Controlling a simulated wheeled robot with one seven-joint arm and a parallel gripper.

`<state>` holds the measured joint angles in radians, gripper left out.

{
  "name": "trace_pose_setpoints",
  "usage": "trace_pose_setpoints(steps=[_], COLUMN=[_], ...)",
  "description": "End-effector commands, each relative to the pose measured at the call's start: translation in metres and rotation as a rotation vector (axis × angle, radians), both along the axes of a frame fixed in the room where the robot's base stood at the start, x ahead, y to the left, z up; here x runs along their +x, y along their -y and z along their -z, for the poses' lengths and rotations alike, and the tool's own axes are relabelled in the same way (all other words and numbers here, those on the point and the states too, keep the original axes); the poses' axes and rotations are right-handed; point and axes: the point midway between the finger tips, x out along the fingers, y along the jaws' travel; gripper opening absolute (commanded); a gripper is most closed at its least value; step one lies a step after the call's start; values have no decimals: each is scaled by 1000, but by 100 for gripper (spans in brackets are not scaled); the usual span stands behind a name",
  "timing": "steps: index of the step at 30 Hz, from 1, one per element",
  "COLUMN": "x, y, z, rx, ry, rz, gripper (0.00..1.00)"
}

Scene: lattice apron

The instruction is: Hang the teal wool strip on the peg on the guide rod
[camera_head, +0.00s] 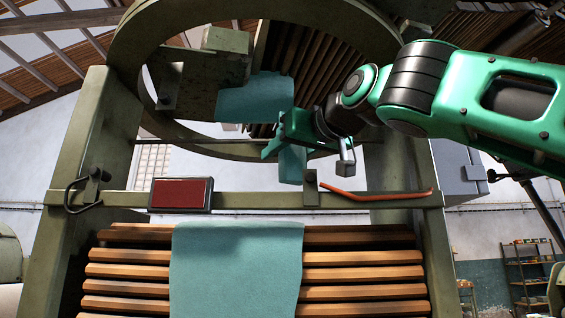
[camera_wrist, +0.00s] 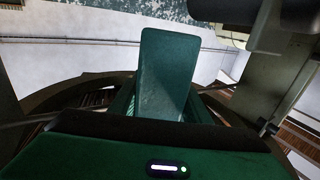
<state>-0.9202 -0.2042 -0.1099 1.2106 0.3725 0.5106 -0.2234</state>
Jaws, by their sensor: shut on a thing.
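My gripper (camera_head: 283,134) is at the middle of the machine, in front of the lower part of the big ring. It is shut on the teal wool strip (camera_head: 292,166), whose visible end hangs just below the jaws, above the cross bar. In the wrist view the strip (camera_wrist: 165,75) shows as a flat dark teal piece extending beyond the jaws. A thin horizontal rod (camera_head: 200,146), perhaps the guide rod, runs behind my gripper. I cannot make out a peg on it for certain. I cannot tell whether the strip touches the rod.
A wide teal sheet (camera_head: 235,270) lies over the wooden slats; another teal sheet (camera_head: 250,100) shows behind my gripper. The cross bar (camera_head: 250,200) carries a red panel (camera_head: 181,194), an orange lever (camera_head: 376,195) and a dark hooked handle (camera_head: 82,188). Posts stand at both sides.

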Motion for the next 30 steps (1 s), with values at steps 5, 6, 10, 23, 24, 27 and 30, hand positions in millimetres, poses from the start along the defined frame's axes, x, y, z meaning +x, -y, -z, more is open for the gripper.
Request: trace_pose_setpoints(steps=[5,6,10,23,24,27,30], x=[0,0,0,8,9,12,15], y=[0,0,0,0,0,0,0], z=[0,0,0,0,0,0,0], rx=[0,0,0,0,0,0,-1], ry=[0,0,0,0,0,0,0], rz=[0,0,0,0,0,1,0], gripper=[11,11,11,11,11,11,11])
